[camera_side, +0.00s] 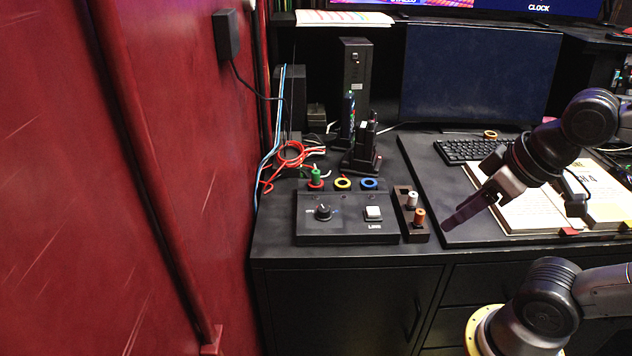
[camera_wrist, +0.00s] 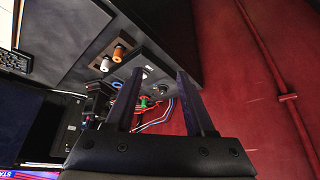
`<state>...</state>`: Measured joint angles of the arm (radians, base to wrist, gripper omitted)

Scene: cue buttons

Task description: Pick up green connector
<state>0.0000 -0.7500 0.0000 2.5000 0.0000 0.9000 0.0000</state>
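The green connector (camera_side: 316,174) stands upright in the red ring socket (camera_side: 315,184) at the back left of the black control box (camera_side: 348,228). In the wrist view the green connector (camera_wrist: 144,102) is small and shows between my fingers, beyond them. My gripper (camera_side: 447,224) is in the air to the right of the box and of the small connector holder, well apart from the green connector. In the wrist view my gripper (camera_wrist: 153,84) has its two dark fingers spread apart, with nothing held between them.
A dark holder (camera_side: 412,235) beside the box carries a white connector (camera_side: 412,199) and an orange connector (camera_side: 419,216). Yellow (camera_side: 343,183) and blue (camera_side: 369,183) rings sit right of the red one. Red cables (camera_side: 290,155) lie behind the box; a red wall (camera_side: 130,180) stands left.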

